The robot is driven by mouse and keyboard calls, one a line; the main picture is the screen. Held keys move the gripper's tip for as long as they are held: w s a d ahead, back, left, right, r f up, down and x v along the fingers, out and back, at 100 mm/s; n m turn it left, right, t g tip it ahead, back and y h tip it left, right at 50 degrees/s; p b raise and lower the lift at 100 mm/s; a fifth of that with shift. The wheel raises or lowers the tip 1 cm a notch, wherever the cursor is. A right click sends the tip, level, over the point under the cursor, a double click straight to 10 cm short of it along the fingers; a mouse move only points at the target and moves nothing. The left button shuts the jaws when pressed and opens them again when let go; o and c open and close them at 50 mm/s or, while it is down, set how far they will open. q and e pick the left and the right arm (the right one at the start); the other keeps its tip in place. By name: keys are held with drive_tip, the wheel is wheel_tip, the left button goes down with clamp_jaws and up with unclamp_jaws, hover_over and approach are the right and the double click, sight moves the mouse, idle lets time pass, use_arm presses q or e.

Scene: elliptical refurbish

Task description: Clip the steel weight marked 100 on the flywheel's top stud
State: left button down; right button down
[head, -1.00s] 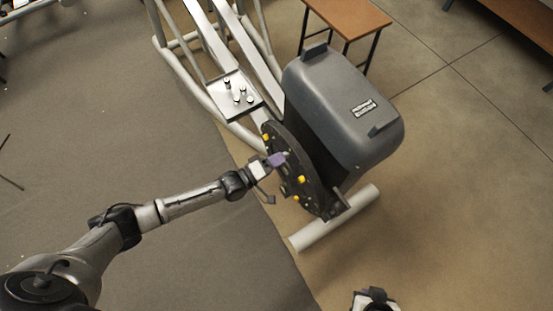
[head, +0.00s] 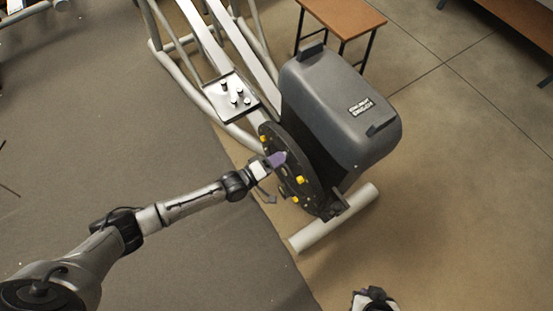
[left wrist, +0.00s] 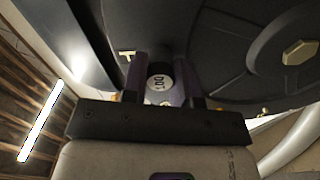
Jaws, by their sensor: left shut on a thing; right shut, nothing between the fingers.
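The flywheel (head: 311,185) is a dark upright disc with several yellow pieces on its face, standing against the grey housing (head: 340,100). My left gripper (head: 281,158) is at the flywheel's face, its purple fingers pointing at it. In the left wrist view the fingers (left wrist: 159,85) are shut on a small round steel weight (left wrist: 158,83), whose end face shows a mark that reads like 100, turned. The dark disc is close behind the weight; I cannot tell whether they touch or whether a stud is engaged. My right gripper (head: 373,299) shows only partly at the bottom edge, away from the machine.
A plate (head: 214,88) with several small steel weights sits on the machine's rails, up and left of the flywheel. A white tube foot (head: 335,218) lies below the housing. A brown-topped bench (head: 345,14) stands behind.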

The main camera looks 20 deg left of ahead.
use_arm(q)
drive_tip(key=c, duration=1.3)
unclamp_jaws()
drive_tip(key=o, duration=0.5)
drive_tip(key=shift+w+d, duration=0.1)
drive_tip(key=shift+w, duration=0.1)
drive_tip(key=shift+s, duration=0.1)
drive_tip(key=p+v, duration=0.3)
drive_tip(key=v, duration=1.1)
drive_tip(key=shift+p, duration=0.4)
drive_tip(key=shift+r, duration=0.1)
